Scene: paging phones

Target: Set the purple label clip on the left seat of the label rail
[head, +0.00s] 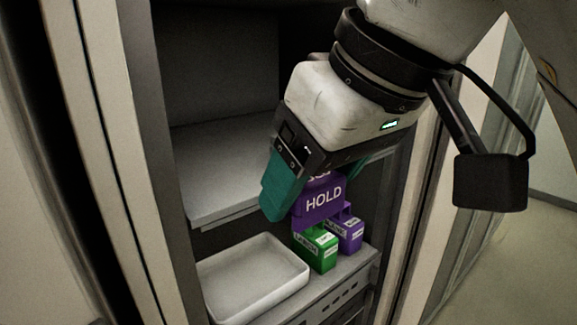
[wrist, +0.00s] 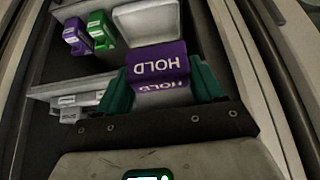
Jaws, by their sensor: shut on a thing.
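My gripper (head: 312,188) is shut on the purple label clip (head: 323,201), which carries the white word HOLD. The clip sits between my green fingers, and in the wrist view its HOLD face (wrist: 156,63) appears upside down. The clip is held in front of the cabinet, near the height of the upper shelf's front edge (head: 228,216). A grey strip (wrist: 82,87) with pale pieces below it shows at left in the wrist view; I cannot tell whether it is the label rail. The seats cannot be made out, and my gripper hides part of the shelf edge.
On the lower shelf stand a white empty tray (head: 291,244), a green box (head: 317,248) and a purple box (head: 349,234). The boxes are close behind and below the held clip. The upper shelf (head: 215,175) looks bare at left. Cabinet side walls flank the opening.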

